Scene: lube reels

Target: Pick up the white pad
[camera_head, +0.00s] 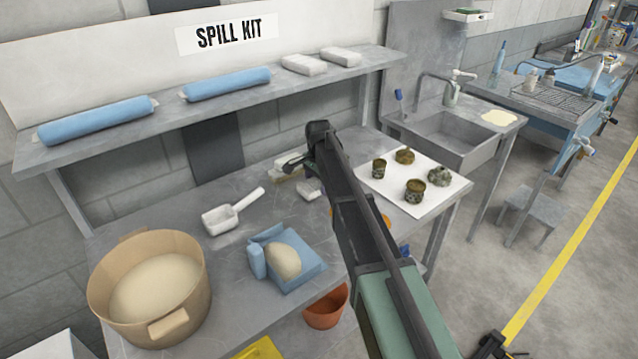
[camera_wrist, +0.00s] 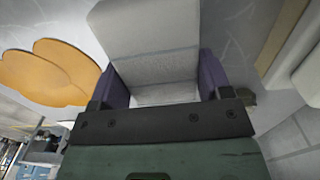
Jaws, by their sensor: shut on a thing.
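A white pad (camera_wrist: 150,35) fills the top middle of the wrist view, a pale block with a speckled grey face toward me. My gripper (camera_wrist: 160,85) has its dark purple fingers on either side of the pad, shut on it. In the head view, my arm reaches over the metal bench and hides most of the gripper and pad. Small white blocks (camera_head: 308,189) show on the bench just left of my arm; I cannot tell there which is the held one.
A white block (camera_wrist: 308,75) and a beige strip lie right of the pad; orange rounded pieces (camera_wrist: 48,72) lie left. The shelf (camera_head: 190,103) with blue rolls overhangs the bench. A scoop (camera_head: 232,212), blue dustpan (camera_head: 310,272), tan tub (camera_head: 185,250) and white sheet (camera_head: 385,182) with several rusty parts stand around.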

